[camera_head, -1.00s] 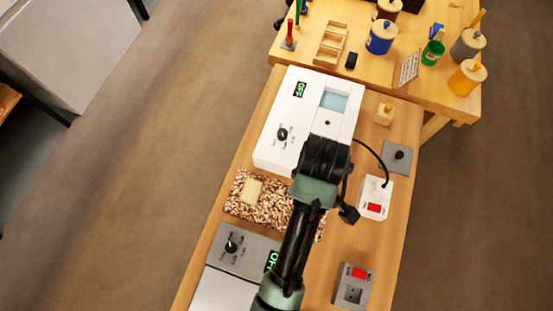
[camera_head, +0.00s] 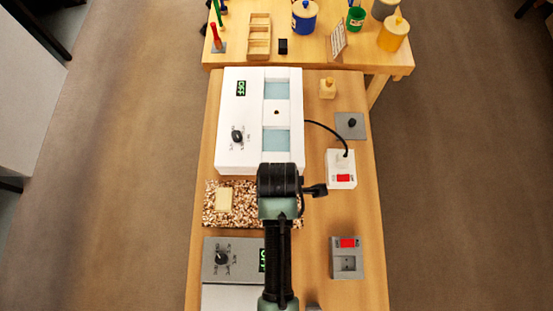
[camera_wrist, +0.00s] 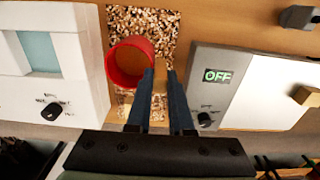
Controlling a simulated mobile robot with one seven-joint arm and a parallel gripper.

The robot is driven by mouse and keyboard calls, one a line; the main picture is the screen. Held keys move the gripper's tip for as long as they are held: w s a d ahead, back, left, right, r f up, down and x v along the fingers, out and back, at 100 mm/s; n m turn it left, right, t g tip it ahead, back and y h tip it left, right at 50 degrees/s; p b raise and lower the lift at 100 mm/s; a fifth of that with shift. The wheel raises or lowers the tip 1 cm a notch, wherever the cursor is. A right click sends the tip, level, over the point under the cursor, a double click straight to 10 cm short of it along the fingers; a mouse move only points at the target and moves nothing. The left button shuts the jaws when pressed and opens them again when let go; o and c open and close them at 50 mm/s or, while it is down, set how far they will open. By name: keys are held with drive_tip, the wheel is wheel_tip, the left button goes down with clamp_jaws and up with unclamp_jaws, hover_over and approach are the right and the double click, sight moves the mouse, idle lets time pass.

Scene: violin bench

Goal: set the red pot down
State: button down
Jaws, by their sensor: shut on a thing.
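The red pot (camera_wrist: 114,64) shows in the wrist view as a red ring with an open top, over the speckled brown mat (camera_wrist: 143,22). My gripper (camera_wrist: 161,72) is shut on it, with the fingers at the right side of its rim. I cannot tell whether the pot's base touches the mat. In the head view my arm hides the pot and the fingertips. The mat (camera_head: 243,219) lies there between the white box and the grey box, partly behind my arm.
A pale block (camera_head: 224,199) lies on the mat's left part. The white box (camera_head: 229,158) stands beyond and the grey box (camera_head: 240,246) nearer, both reading OFF. A white switch box (camera_head: 334,179) and a grey one (camera_head: 346,264) stand right. Bare wood lies between them.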

drive_tip(key=shift+f, duration=1.85)
drive_tip(key=shift+f, duration=0.2)
drive_tip(key=c, duration=0.8)
unclamp_jaws()
